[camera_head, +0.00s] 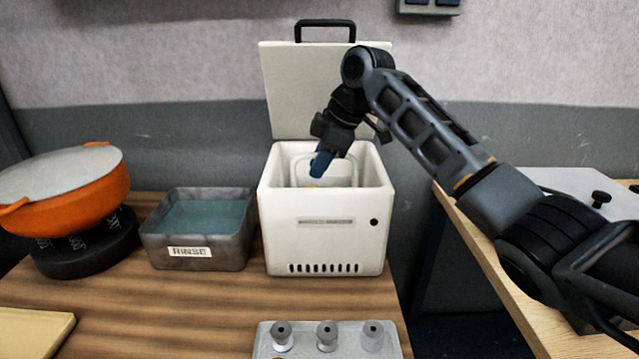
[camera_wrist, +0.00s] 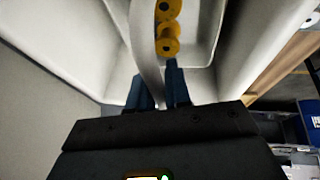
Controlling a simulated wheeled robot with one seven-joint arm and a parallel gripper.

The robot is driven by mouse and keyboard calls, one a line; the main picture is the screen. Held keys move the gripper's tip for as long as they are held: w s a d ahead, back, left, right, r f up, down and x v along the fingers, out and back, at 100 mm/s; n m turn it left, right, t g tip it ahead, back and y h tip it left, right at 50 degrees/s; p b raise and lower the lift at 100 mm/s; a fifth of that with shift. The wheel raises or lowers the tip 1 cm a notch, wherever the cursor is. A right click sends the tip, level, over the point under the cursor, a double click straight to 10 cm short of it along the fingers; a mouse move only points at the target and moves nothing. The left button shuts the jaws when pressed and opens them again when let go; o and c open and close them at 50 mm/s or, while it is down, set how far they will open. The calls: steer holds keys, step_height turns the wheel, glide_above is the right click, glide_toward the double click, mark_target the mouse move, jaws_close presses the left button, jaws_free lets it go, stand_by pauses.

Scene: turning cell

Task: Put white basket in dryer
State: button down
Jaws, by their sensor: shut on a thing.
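The dryer (camera_head: 325,240) is a white open-topped box with a slotted front, and its lid (camera_head: 318,92) stands raised behind it. The white basket (camera_head: 349,170) is inside the dryer; its handle arch shows above the opening. My gripper (camera_head: 319,165) reaches down into the dryer's mouth from above, its blue fingers at the basket handle. In the wrist view my gripper (camera_wrist: 160,92) is shut on the white handle (camera_wrist: 147,60). Yellow spool-like parts (camera_wrist: 167,35) lie in the basket. The basket's underside is hidden, so I cannot tell whether it rests on the dryer floor.
A grey rinse tub (camera_head: 160,240) with bluish liquid stands left of the dryer. An orange bowl-shaped machine (camera_head: 100,190) on a black base is at the far left. A tray with grey knobbed parts (camera_head: 265,345) is in front. A second table (camera_head: 475,237) stands at right, across a gap.

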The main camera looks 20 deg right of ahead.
steer(key=shift+f+p, duration=0.35)
steer(key=shift+f, duration=2.5)
steer(key=c, duration=1.1)
jaws_free()
steer(key=shift+f, duration=0.1)
steer(key=b+v, duration=0.2)
steer(key=v, duration=1)
